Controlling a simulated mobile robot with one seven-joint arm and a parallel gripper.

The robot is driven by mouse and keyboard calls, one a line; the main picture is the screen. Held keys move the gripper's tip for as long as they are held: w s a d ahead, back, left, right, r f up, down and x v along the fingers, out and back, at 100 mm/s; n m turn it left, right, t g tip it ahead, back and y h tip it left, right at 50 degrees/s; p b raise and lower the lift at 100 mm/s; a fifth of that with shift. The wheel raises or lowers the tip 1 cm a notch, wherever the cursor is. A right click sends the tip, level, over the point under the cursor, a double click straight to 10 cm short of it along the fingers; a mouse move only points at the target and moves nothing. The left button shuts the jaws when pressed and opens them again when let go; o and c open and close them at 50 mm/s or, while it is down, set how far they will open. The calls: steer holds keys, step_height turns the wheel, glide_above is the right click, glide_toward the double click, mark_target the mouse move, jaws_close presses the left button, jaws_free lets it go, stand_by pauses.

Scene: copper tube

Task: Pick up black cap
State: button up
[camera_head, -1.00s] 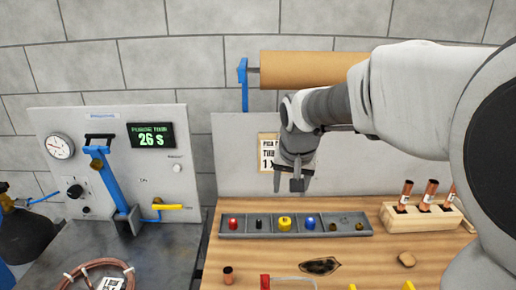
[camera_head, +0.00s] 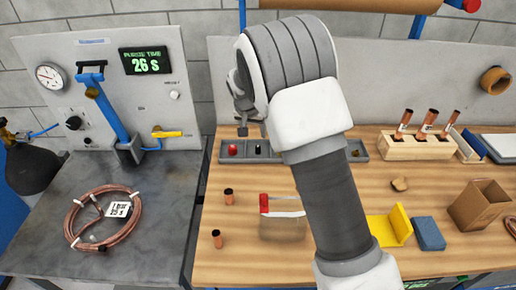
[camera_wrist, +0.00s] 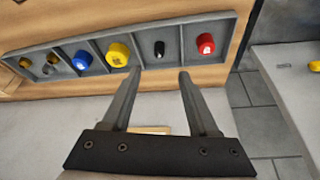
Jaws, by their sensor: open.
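The black cap (camera_wrist: 159,48) stands in one compartment of the grey tray (camera_wrist: 215,21), between the yellow cap (camera_wrist: 118,54) and the red cap (camera_wrist: 205,44). In the head view a dark spot beside the red cap (camera_head: 232,149) looks like the black cap (camera_head: 257,149). My gripper (camera_wrist: 160,72) is open and empty. In the wrist view its two fingertips point toward the black cap, one to each side, with a visible gap to it. In the head view my gripper (camera_head: 247,130) hangs above the tray's left part, and my arm hides the tray's middle.
A blue cap (camera_wrist: 81,61) and brass pieces share the tray. A backboard (camera_head: 400,86) rises behind it. A wooden block with copper tubes (camera_head: 416,147) stands to the right.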

mark_target(258, 147)
steer(key=p+x, duration=0.1)
steer(key=x, duration=1)
steer(key=shift+p, duration=0.3)
jaws_close()
